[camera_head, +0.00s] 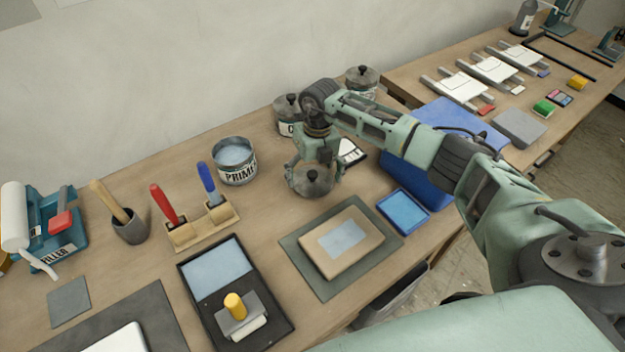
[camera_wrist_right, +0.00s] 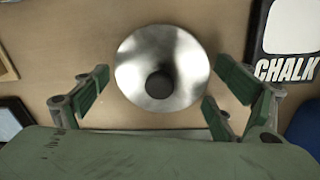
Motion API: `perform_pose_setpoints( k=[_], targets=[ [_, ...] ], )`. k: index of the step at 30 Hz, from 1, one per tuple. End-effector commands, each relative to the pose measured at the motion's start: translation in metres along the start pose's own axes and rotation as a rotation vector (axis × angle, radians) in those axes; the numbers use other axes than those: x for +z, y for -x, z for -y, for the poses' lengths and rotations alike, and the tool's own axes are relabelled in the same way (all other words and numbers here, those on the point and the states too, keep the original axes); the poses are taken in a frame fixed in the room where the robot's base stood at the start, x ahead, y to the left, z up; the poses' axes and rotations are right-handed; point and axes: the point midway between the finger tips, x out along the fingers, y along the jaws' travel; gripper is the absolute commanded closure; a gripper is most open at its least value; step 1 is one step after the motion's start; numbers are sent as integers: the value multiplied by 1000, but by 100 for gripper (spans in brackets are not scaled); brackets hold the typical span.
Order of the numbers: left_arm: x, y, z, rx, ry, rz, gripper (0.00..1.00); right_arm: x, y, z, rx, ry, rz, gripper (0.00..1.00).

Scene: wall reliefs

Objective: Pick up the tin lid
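The tin lid (camera_head: 301,183) is a round, shiny grey metal disc with a dark knob in its middle. It lies on the wooden bench, partly covered by my right gripper (camera_head: 318,172) in the head view. In the right wrist view the lid (camera_wrist_right: 185,72) shows whole, with its knob up. My left gripper is not in view.
An open primer tin (camera_head: 236,175) stands left of the lid. Lidded tins (camera_head: 362,79) stand behind my right arm. A chalk box (camera_wrist_right: 290,30) lies close on the right in the wrist view. A board on a dark mat (camera_head: 308,265) and a blue tray (camera_head: 403,211) lie in front.

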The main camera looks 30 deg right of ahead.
Motion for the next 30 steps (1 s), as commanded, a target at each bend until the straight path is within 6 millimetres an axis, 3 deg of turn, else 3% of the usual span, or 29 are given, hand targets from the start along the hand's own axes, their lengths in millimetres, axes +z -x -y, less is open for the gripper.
perform_pose_setpoints(
  k=[21,30],
  targets=[
    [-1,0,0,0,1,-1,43,-1,-2,0,0,1,-3,77],
    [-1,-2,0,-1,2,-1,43,-2,1,0,-1,1,-6,77]
  ],
)
